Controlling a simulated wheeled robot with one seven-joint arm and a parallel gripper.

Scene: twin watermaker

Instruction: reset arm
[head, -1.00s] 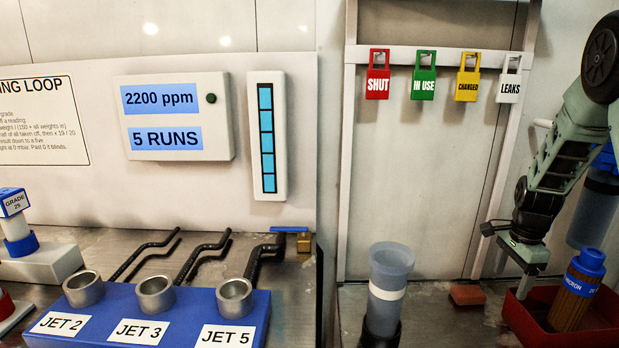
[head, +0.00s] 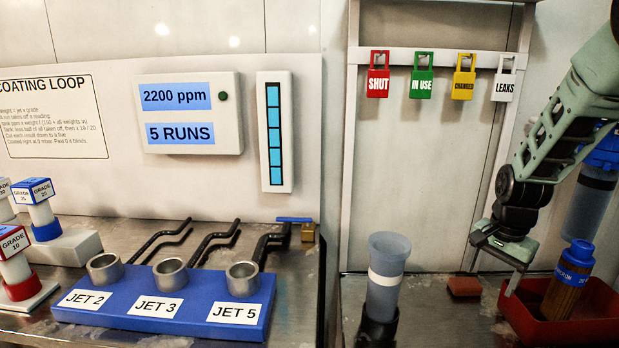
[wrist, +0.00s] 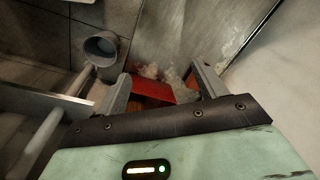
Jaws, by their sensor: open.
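My gripper (head: 512,270) hangs fingers down on the right of the head view, in front of the left part of a red tray (head: 601,337). In the wrist view my gripper (wrist: 162,82) shows two grey fingers spread apart with nothing between them. A red thing (wrist: 165,92) lies beyond the fingers there. My green arm comes down from the upper right. A brown cartridge with a blue cap (head: 567,282) stands in the red tray, to the right of my fingers and apart from them.
A clear blue cup (head: 387,262) stands in a dark holder left of my gripper. A small red block (head: 464,287) lies between them. A housing with a blue top (head: 592,195) hangs behind my arm. Coloured tags (head: 421,78) hang on a rail. A blue jet block (head: 180,312) sits left.

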